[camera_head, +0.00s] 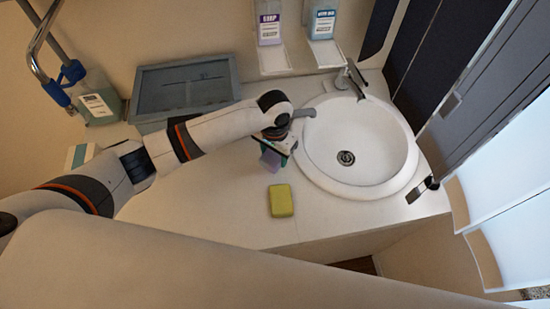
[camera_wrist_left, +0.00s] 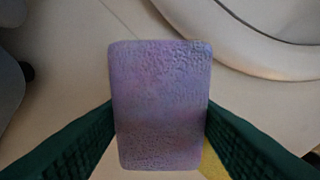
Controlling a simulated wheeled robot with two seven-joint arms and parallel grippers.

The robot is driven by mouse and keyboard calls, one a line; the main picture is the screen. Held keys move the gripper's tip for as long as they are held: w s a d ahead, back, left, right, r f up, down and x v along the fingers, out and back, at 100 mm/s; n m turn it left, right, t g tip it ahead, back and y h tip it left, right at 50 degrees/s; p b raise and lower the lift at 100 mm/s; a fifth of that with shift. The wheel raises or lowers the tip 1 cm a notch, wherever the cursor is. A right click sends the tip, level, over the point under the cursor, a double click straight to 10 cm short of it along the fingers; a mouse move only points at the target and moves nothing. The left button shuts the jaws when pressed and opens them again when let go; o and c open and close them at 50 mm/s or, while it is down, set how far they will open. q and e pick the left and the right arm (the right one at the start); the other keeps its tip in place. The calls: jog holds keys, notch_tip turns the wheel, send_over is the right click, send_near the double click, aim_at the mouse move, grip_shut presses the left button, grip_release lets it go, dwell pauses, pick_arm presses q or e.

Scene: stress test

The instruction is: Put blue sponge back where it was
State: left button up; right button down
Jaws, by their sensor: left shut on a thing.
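A blue-purple sponge (camera_head: 269,159) is in my left gripper (camera_head: 275,151), above the counter just left of the sink. In the left wrist view the sponge (camera_wrist_left: 160,105) fills the middle, and the dark green fingers (camera_wrist_left: 160,132) press on its left and right sides. My left gripper is shut on it. In the head view the wrist hides part of the sponge. My right gripper does not show in either view.
A yellow sponge (camera_head: 281,200) lies on the counter (camera_head: 220,205) just below the gripper. A white round sink (camera_head: 400,180) with a faucet (camera_head: 352,78) is at right. A grey tray (camera_head: 135,98) stands behind my arm. Two dispensers (camera_head: 270,25) hang on the wall. The front-left counter is clear.

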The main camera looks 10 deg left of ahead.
aim_at(274, 161)
pick_arm(q)
jog(key=shift+f, duration=1.8)
jog(key=o, duration=0.9)
jog(key=shift+f, duration=0.1)
notch_tip(274, 161, up, 12)
jog(key=shift+r+b, duration=0.15)
jog(key=shift+b, duration=0.35)
